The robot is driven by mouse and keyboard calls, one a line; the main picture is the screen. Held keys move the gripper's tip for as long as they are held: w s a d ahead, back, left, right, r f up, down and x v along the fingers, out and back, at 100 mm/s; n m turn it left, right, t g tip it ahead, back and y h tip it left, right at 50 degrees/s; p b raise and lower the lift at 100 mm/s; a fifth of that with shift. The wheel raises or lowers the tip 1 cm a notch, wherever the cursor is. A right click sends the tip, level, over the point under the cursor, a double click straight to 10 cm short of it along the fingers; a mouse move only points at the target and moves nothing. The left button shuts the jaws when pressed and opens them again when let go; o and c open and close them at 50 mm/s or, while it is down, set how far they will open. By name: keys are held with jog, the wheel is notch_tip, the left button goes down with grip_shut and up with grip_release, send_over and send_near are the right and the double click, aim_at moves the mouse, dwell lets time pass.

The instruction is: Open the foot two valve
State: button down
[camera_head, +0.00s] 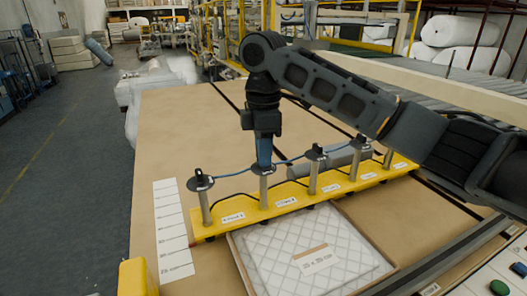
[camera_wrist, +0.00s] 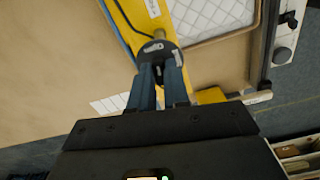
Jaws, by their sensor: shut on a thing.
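A yellow bar (camera_head: 232,227) lies across the table and carries a row of grey posts, each topped by a dark valve disc with a small handle. White labels sit at the posts' feet, too small to read surely. The foot two valve appears to be the second from the left (camera_head: 263,187). My gripper (camera_head: 264,164) points straight down on top of it, shut on its handle and hiding most of its top. In the wrist view the valve's round disc (camera_wrist: 158,46) shows just beyond the fingertips (camera_wrist: 161,76). The leftmost valve (camera_head: 200,182) stands beside it, free.
A white quilted pad (camera_head: 280,257) in a shallow tray lies in front of the bar. A blue hose links the valve tops. A grey roll (camera_head: 325,163) lies behind the posts. A white scale strip (camera_head: 172,230) is at left. Open brown table (camera_head: 170,130) lies at back left.

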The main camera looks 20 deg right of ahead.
jog(key=shift+n, duration=1)
jog(key=c, duration=1.1)
grip_release()
jog(key=shift+r, duration=3.9)
